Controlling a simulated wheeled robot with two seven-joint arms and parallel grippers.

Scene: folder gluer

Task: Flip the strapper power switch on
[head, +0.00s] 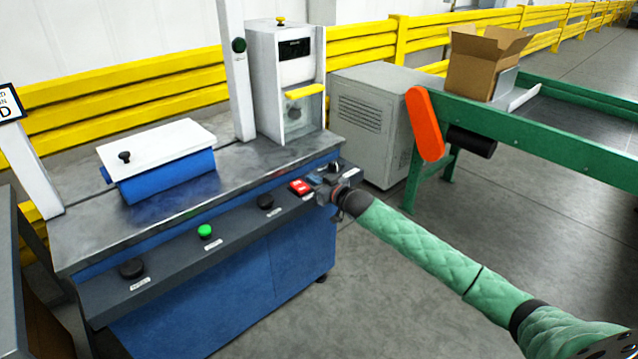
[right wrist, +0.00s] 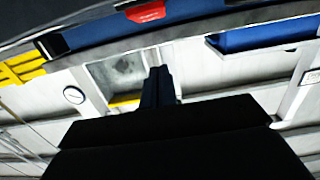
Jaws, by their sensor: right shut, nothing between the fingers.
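The strapper (head: 215,265) is a blue machine with a grey top and a sloped front control strip. A red switch (head: 301,187), which looks like the power switch, sits near the right end of that strip. I cannot tell its on or off position. It also shows as a red shape at the top of the right wrist view (right wrist: 146,11). My right gripper (head: 314,178) is shut and empty, close to the right of the switch. I cannot tell whether it touches it. Its shut fingers point toward the strip in the right wrist view (right wrist: 158,84). My left gripper is out of view.
The strip also carries a green button (head: 204,231) and black knobs (head: 132,268), (head: 265,201). A white-topped blue box (head: 160,160) and a white tower unit (head: 290,100) stand on top. Right are a grey cabinet (head: 365,125) and a green conveyor (head: 560,105) with a carton (head: 480,65).

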